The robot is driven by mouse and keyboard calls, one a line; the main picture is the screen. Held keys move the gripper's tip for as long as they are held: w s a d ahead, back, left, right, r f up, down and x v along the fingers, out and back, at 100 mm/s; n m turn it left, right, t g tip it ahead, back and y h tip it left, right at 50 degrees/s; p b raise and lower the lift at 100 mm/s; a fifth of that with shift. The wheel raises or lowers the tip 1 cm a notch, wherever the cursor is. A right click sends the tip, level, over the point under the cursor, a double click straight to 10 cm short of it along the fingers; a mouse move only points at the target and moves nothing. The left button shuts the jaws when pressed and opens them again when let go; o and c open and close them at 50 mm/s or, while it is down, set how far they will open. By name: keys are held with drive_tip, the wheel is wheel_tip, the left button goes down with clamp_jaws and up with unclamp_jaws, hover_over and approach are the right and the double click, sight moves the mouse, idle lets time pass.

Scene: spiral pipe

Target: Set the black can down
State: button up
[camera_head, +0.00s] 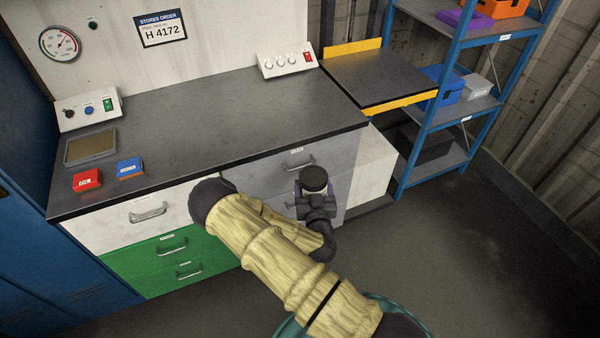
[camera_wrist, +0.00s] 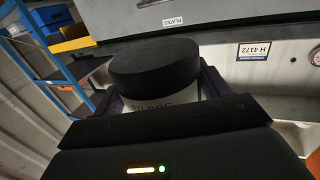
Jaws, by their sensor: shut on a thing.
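The black can (camera_head: 313,179) is upright in my gripper (camera_head: 314,199), in front of the grey drawer of the bench in the head view. In the wrist view the can shows a wide black top (camera_wrist: 154,66) and a pale side with dark lettering, partly hidden by my gripper. The jaws (camera_wrist: 160,100) are shut on its sides. The can is held in the air, clear of the worktop (camera_head: 220,120). Its underside is hidden.
The worktop holds a red box (camera_head: 87,180), a blue box (camera_head: 129,168) and a framed tray (camera_head: 90,146) at left. A yellow-edged side table (camera_head: 380,75) and a blue shelf rack (camera_head: 428,120) stand at right.

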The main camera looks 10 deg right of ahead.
sight(313, 185)
drive_tip(key=r+p, duration=0.1)
drive_tip(key=s+r+y+p, duration=0.1)
drive_tip(key=p, duration=0.1)
drive_tip(key=shift+s+d+r+n, duration=0.1)
drive_tip(key=shift+d+r+n, duration=0.05)
drive_tip(key=shift+n, duration=0.25)
drive_tip(key=shift+s+y+p, duration=0.15)
drive_tip(key=shift+y+p, duration=0.25)
drive_tip(key=shift+d, duration=0.1)
